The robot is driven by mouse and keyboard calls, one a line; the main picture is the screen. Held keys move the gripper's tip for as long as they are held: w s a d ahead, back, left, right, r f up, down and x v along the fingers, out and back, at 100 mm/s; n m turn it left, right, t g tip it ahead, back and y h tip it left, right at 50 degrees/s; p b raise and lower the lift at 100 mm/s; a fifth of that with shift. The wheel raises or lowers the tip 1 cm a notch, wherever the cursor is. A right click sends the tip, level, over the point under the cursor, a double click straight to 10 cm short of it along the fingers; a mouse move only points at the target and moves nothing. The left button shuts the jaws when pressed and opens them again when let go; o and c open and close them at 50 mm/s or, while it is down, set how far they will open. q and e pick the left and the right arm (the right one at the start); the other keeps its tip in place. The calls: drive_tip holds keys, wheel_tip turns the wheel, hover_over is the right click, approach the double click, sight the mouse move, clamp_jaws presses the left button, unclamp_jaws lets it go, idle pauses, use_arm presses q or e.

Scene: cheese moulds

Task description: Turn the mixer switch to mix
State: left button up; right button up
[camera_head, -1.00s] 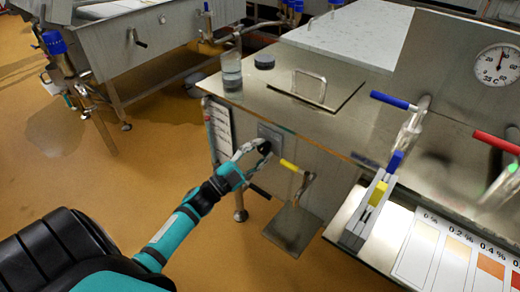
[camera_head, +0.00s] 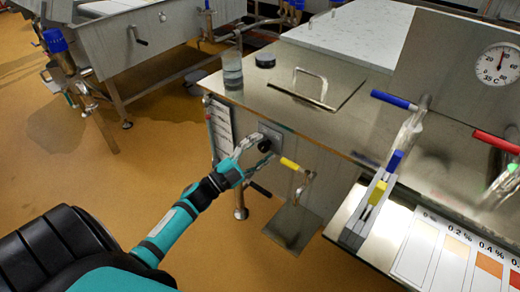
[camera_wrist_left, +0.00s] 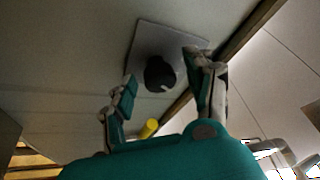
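The mixer switch is a black round knob (camera_head: 264,146) on a square grey plate (camera_head: 271,134) on the front of the steel vat. In the left wrist view the knob (camera_wrist_left: 160,74) carries a small white mark at its lower right, on its plate (camera_wrist_left: 146,40). My left gripper (camera_head: 262,150) is in front of the plate with its fingers spread. In the left wrist view the open fingers of my left gripper (camera_wrist_left: 158,72) lie to either side of the knob, with gaps between. I cannot tell its exact distance from the knob. My right gripper is not in view.
A yellow-handled valve (camera_head: 290,164) sits just right of the switch, with a steel plate (camera_head: 292,228) below. A chart (camera_head: 221,128) hangs at the vat's left corner. A glass jar (camera_head: 232,72) and a lid handle (camera_head: 311,84) are on top. Floor at left is open.

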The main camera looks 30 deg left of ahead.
use_arm(q)
drive_tip(key=v, duration=1.2)
idle(0.5)
